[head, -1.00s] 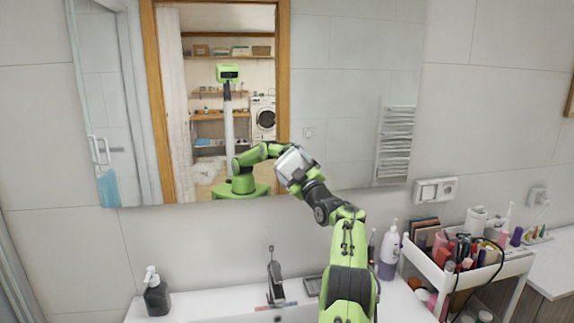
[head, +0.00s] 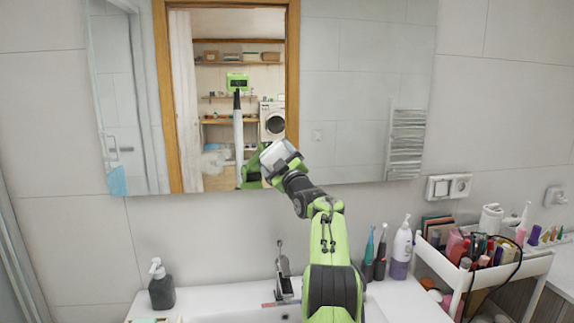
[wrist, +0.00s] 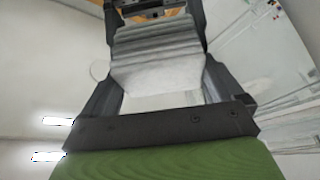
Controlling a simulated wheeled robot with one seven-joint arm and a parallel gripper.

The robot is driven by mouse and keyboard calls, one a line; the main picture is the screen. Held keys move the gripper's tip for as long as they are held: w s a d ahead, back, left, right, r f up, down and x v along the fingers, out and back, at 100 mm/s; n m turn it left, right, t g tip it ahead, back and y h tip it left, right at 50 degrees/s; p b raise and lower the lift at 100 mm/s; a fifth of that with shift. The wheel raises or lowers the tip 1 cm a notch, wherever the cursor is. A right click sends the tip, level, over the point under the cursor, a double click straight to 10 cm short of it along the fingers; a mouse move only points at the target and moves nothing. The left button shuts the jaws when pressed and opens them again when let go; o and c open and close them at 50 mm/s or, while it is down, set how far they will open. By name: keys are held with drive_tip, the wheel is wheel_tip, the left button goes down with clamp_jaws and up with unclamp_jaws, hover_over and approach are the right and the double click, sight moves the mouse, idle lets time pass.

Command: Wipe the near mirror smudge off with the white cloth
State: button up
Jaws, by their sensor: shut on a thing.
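The wall mirror (head: 350,80) fills the upper middle of the head view. In the wrist view the cloth (wrist: 155,72) shows creased layers between the two dark fingers. I cannot tell whether it touches the glass. I cannot make out a smudge in either view; the cloth and gripper cover part of the glass.
Below is the white sink counter (head: 215,297) with a faucet (head: 284,272) and a dark soap dispenser (head: 161,285). A lotion bottle (head: 402,250) and toothbrushes (head: 380,255) stand right of my arm. A filled cosmetics cart (head: 436,262) stands at the right. Wall sockets (head: 449,187) are beside the mirror.

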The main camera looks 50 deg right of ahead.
sight(263, 160)
drive_tip(key=shift+w+a+b, duration=0.8)
drive_tip(key=shift+w+a, duration=0.55)
drive_tip(key=shift+a, duration=0.25)
drive_tip(key=shift+s+a+f+b, duration=0.2)
drive_tip(key=shift+s+b, duration=0.15)
drive_tip(key=shift+b, duration=0.55)
drive_tip(key=s+a+b, duration=0.2)
drive_tip(key=b, duration=0.3)
drive_tip(key=shift+s+a, duration=0.1)
drive_tip(key=shift+s, duration=0.3)
drive_tip(key=shift+s+a+r+b, duration=0.2)
drive_tip(key=shift+s+a+b, duration=0.3)
drive_tip(key=shift+s+b, duration=0.15)
